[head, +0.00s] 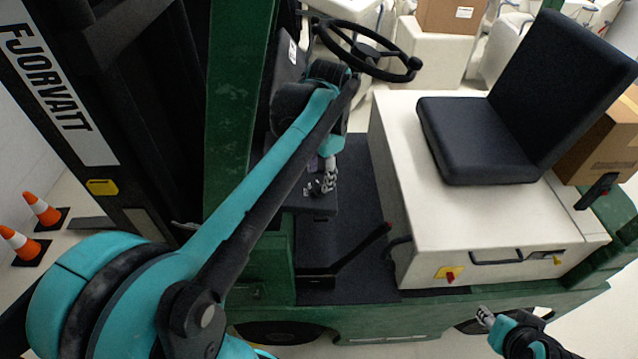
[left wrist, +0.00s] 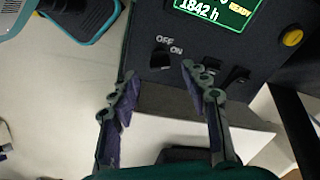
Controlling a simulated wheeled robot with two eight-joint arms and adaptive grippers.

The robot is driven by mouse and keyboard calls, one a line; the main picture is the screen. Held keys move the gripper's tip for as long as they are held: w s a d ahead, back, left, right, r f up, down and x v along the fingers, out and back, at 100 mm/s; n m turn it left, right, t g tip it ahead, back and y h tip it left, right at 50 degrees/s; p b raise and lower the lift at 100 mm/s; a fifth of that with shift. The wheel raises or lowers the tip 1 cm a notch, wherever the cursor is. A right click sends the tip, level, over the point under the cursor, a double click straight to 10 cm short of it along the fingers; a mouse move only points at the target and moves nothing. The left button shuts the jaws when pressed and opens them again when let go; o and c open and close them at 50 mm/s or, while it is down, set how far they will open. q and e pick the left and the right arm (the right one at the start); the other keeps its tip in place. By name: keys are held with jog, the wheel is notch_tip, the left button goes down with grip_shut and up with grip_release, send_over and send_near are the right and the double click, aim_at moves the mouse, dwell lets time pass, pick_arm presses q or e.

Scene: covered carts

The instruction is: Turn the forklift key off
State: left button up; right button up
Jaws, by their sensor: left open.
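The forklift (head: 225,110) is dark green with a black seat and steering wheel. Its black dash panel (left wrist: 225,55) fills the top of the left wrist view. A small dark key (left wrist: 160,57) sits on the panel, just below the OFF label and left of the ON label. The panel display reads 1842 h and READY. My left gripper (left wrist: 163,78) is open and empty; its fingertips are on either side of and just below the key, apart from it. In the head view the left gripper (head: 323,184) is by the dash. My right gripper (head: 484,317) is low at the right; its jaws are too small to judge.
A yellow button (left wrist: 291,37) is at the panel's right. The steering wheel (head: 368,48) is above the left arm. A black lever (head: 362,247) stands near the floor. The black seat (head: 480,140) is on a white housing with a red knob (head: 450,275). Traffic cones (head: 42,210) stand at left.

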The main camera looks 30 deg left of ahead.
aim_at(319, 184)
pick_arm(q)
jog(key=shift+w+a+f, duration=0.1)
jog(key=shift+a+f, duration=0.1)
jog(key=shift+f, duration=1.75)
grip_shut()
